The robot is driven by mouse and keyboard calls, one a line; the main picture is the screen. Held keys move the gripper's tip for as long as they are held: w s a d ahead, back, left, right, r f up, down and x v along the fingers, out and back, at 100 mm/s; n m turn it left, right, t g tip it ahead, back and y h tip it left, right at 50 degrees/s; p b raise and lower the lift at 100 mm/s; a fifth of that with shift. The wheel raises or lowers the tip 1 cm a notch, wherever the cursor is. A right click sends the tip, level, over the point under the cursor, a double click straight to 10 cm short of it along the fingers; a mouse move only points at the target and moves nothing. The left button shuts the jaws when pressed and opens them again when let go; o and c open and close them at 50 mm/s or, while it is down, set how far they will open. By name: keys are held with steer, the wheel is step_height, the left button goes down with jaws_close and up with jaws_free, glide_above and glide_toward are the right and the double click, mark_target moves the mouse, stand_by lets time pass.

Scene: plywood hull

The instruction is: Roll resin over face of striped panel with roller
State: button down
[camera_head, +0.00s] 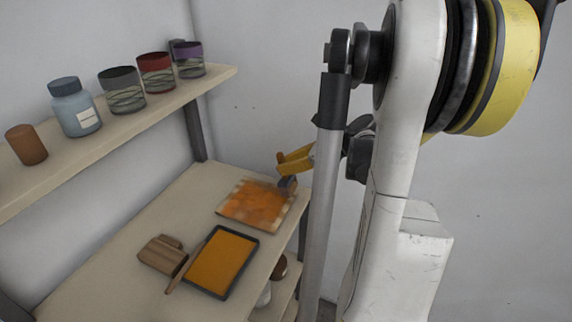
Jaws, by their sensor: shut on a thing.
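The panel (283,217) lies flat on the workbench, and much of its face is covered with uneven orange resin. Paler patches show along its edges. My gripper (284,164), with yellow fingers, is at the panel's far right corner, shut on the roller. The roller's dark grey head (287,185) is at the panel's upper right edge; I cannot tell if it touches the face. An orange-brown part, which seems to be the roller's handle, shows at the fingers. A dark-rimmed tray (255,248) of orange resin lies nearer, in front of the panel.
A brown wooden block or brush (161,254) and a thin stick (177,273) lie left of the tray. A wall shelf (110,135) above holds a blue bottle (75,107) and several jars. Containers stand below the bench's right edge. Bench (185,205) left of the panel is clear.

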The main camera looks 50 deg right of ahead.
steer(key=shift+f+b, duration=0.35)
steer(key=shift+f, duration=0.1)
stand_by(0.5)
steer(key=shift+w+a, duration=0.1)
steer(key=shift+w, duration=0.05)
steer(key=shift+w+a, duration=2.35)
steer(key=shift+w, duration=4.45)
steer(key=shift+s+d+r, duration=0.1)
steer(key=shift+s+d, duration=0.7)
steer(key=shift+s, duration=1.5)
steer(key=shift+s+d+f, duration=0.1)
steer(key=shift+s+d, duration=0.75)
steer(key=shift+s, duration=1.5)
steer(key=shift+s+d+r, duration=0.1)
steer(key=shift+s+d, duration=0.7)
steer(key=shift+s, duration=1.5)
steer(key=w+a, duration=0.2)
steer(key=w, duration=0.3)
steer(key=shift+w, duration=0.4)
